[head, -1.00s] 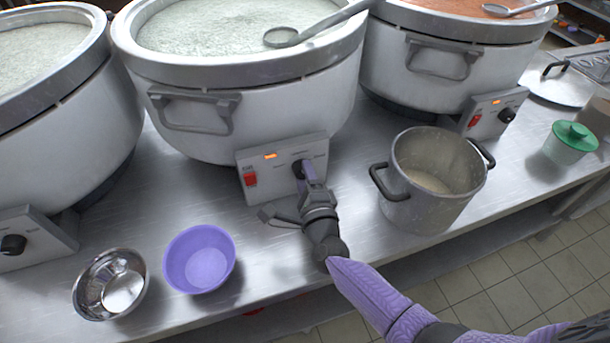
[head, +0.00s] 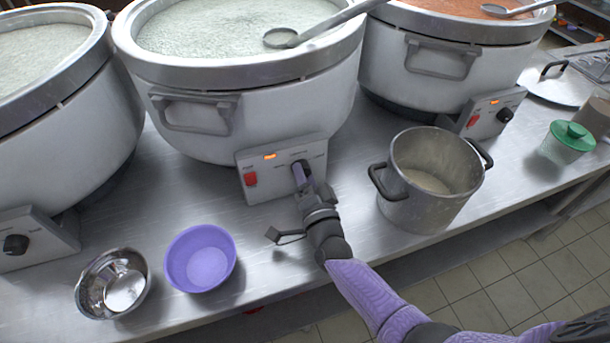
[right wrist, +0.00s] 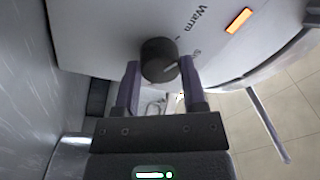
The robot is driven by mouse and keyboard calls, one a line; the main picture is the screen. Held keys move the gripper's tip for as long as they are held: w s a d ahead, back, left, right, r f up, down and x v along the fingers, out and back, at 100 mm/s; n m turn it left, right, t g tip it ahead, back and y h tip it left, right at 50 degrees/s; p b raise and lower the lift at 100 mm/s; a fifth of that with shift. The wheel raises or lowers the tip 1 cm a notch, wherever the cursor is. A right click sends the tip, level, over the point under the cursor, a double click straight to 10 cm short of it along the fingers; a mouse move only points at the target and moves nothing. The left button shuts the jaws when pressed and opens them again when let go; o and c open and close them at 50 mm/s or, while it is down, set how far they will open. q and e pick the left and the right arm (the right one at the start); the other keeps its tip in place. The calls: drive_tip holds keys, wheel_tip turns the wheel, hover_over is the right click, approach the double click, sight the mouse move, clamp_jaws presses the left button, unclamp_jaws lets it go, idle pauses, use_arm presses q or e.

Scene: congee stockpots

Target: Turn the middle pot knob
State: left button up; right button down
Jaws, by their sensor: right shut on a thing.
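The middle pot (head: 240,90) is a large white stockpot with a steel rim and pale congee. Its control panel (head: 262,180) carries a red switch (head: 251,180), a lit orange light (head: 270,156) and a black knob (head: 305,166). In the right wrist view the knob (right wrist: 158,60) sits between the purple fingers, its pale mark pointing right and slightly up, near partly hidden lettering. "Warm" is printed above. My right gripper (head: 301,176) is shut on the knob from the front; in the right wrist view the gripper (right wrist: 159,78) has one finger at each side. My left gripper is out of view.
A steel saucepan (head: 415,205) stands right of my right gripper. A purple bowl (head: 200,258) and a steel bowl (head: 112,284) are at the front left. Similar pots stand left (head: 60,130) and right (head: 430,90).

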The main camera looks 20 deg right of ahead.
drive_tip(key=shift+f+n, duration=0.1)
drive_tip(key=shift+n, duration=0.5)
drive_tip(key=shift+c, duration=0.7)
unclamp_jaws()
drive_tip(key=shift+s, duration=0.15)
drive_tip(key=s, duration=0.3)
drive_tip(key=s+p, duration=0.1)
drive_tip(key=s, duration=0.2)
drive_tip(key=s+p, duration=0.1)
drive_tip(key=s, duration=0.2)
drive_tip(key=shift+s+f, duration=0.35)
